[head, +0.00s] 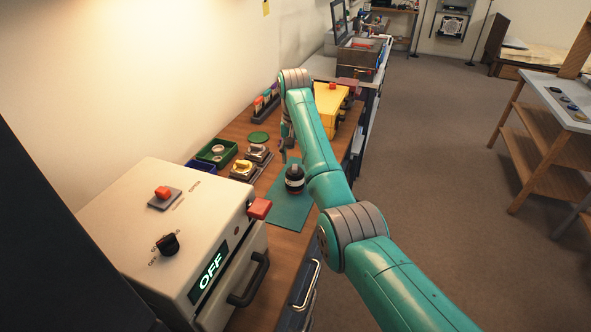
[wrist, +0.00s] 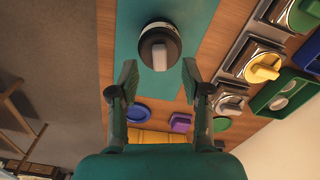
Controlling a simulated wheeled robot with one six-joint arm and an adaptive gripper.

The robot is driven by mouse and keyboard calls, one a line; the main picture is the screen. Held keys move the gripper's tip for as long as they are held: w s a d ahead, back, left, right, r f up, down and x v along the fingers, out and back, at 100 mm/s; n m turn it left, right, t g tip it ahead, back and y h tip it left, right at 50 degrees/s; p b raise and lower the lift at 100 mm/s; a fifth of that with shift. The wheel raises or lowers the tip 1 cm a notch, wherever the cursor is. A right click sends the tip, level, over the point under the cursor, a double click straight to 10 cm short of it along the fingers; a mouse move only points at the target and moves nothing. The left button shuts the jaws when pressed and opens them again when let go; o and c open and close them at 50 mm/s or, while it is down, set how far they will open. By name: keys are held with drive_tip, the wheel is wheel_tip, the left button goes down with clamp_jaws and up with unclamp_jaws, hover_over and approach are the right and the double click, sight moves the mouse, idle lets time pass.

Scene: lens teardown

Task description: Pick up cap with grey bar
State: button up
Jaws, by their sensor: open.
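A round dark cap with a grey bar (wrist: 159,56) sits on top of an upright black lens with a pale band (head: 294,180). The lens stands on the teal mat (head: 287,211). In the wrist view the cap is just beyond the fingertips, roughly centred between them. My gripper (wrist: 159,80) is open and empty, above the table and apart from the cap. In the head view my gripper (head: 286,146) is partly hidden by my arm, on the far side of the lens.
Fixtures with a yellow bar (head: 243,168) and a greyish bar (head: 258,152) stand left of the mat. A green bin (head: 217,150) is behind them. A white machine reading OFF (head: 167,240) stands in front, and a yellow box (head: 328,105) stands farther back.

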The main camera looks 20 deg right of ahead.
sight(295, 168)
wheel_tip(295, 168, down, 4)
drive_tip(key=shift+r, duration=0.1)
drive_tip(key=c, duration=0.8)
drive_tip(key=shift+c, duration=0.2)
